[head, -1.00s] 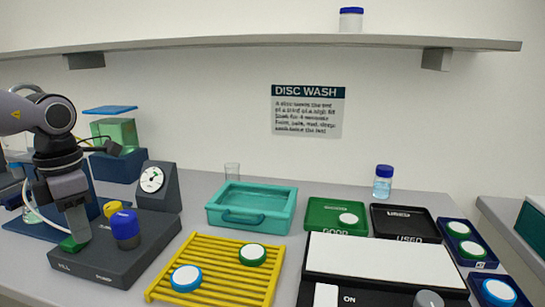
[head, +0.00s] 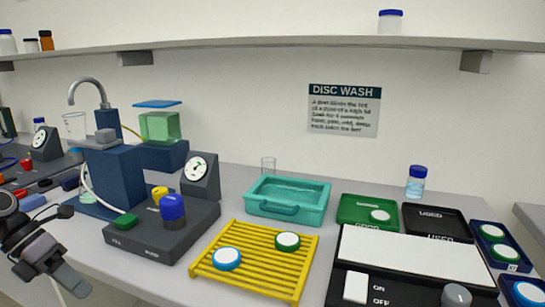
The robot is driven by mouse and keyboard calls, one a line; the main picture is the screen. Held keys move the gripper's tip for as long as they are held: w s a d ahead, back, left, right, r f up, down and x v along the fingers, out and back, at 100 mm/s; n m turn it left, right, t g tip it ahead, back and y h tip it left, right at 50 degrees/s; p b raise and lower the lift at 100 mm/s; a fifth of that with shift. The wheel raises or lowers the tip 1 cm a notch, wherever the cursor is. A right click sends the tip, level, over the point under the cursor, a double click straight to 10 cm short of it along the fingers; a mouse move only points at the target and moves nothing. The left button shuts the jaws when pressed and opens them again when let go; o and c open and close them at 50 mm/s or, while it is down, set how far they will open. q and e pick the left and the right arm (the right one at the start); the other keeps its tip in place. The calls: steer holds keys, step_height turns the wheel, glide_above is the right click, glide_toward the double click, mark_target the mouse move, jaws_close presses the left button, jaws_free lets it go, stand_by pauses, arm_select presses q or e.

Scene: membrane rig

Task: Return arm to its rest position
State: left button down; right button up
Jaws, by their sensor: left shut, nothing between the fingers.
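My left gripper (head: 72,284) is in the lower left corner of the head view, at the near edge of the bench. It is shut and empty, apart from everything on the bench. To its right stands the dark pump unit (head: 165,236) with a green button (head: 125,221), a yellow knob (head: 159,195), a blue knob (head: 173,210) and a dial gauge (head: 200,174). My right gripper is not in view.
A yellow rack (head: 256,260) holds a blue-rimmed disc (head: 227,258) and a green-rimmed disc (head: 288,241). Behind it is a teal tray (head: 288,197). Green (head: 352,205) and black (head: 435,211) trays stand right. A blue tap stand (head: 112,175) is behind the pump unit.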

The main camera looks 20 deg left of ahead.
arm_select(q)
steer(key=s+d+f+n+t+h, duration=0.3)
steer(key=s+d+f+n+t, duration=0.15)
steer(key=f, duration=0.35)
steer(key=s+d+f+n+t+h, duration=0.3)
steer(key=s+d+f+n+t, duration=0.15)
steer(key=f, duration=0.25)
steer(key=w+d+f+n+t+y, duration=0.3)
steer(key=w+n+y, duration=0.4)
steer(key=n, duration=0.7)
steer(key=s+d+f+n+g+y, duration=0.4)
steer(key=s+f+n, duration=0.3)
steer(key=f+n, duration=0.15)
steer(key=d+r+n+p, duration=0.3)
steer(key=d+n, duration=0.1)
steer(key=d, duration=0.5)
steer(key=shift+w+d+r+t, duration=0.2)
steer(key=shift+w+d+t, duration=0.1)
steer(key=shift+t, duration=0.1)
steer(key=shift+a, duration=0.1)
